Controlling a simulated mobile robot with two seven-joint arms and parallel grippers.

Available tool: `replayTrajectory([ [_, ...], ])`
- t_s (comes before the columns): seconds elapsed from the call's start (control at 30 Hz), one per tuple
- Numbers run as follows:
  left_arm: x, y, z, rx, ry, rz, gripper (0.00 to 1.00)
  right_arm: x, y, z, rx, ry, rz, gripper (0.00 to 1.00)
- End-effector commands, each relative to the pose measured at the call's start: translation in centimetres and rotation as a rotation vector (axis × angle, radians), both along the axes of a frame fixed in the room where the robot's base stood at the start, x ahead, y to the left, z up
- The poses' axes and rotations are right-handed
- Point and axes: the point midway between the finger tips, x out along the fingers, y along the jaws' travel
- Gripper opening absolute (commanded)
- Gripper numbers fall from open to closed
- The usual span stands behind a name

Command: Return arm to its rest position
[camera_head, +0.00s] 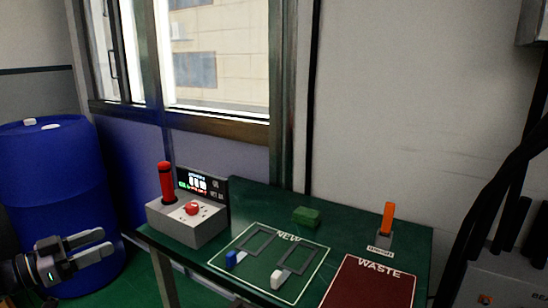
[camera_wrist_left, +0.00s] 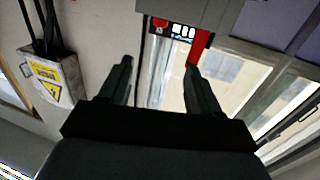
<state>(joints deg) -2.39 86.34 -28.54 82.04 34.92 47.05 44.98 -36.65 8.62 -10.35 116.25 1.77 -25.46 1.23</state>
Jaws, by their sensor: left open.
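My left gripper (camera_head: 98,245) is at the lower left of the head view, in front of the blue barrel and left of the table. Its two fingers are apart with nothing between them. It also shows in the left wrist view (camera_wrist_left: 160,75), open and empty. My right gripper is in neither view. On the green table (camera_head: 345,232) stands a grey control box (camera_head: 190,222) with a red lever (camera_head: 167,182), a red button (camera_head: 192,208) and a small display (camera_head: 198,184). The gripper is apart from the box.
A blue barrel (camera_head: 55,170) stands at the left. The table carries a NEW area with a blue piece (camera_head: 231,258) and a white piece (camera_head: 277,279), a green block (camera_head: 306,215), an orange-handled switch (camera_head: 388,220) and a dark red WASTE area (camera_head: 368,288). Black cables hang at the right.

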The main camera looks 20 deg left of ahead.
Motion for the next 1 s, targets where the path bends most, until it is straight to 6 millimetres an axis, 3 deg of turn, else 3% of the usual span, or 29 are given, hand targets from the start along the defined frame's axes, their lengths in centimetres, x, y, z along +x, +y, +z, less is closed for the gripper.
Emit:
replayTrajectory([
  [0.27, -1.8, -7.2, -8.5, -0.009, 0.111, 0.027, 0.63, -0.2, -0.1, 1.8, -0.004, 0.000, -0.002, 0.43],
  [0.5, -5.4, -15.6, -14.7, 0.018, 0.218, 0.069, 0.63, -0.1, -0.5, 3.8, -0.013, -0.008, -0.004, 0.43],
  [0.8, -10.7, -24.6, -17.9, 0.090, 0.359, 0.159, 0.63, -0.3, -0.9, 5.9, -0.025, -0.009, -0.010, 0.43],
  [1.0, -14.1, -28.3, -18.0, 0.154, 0.476, 0.238, 0.63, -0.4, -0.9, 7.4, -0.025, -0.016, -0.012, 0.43],
])
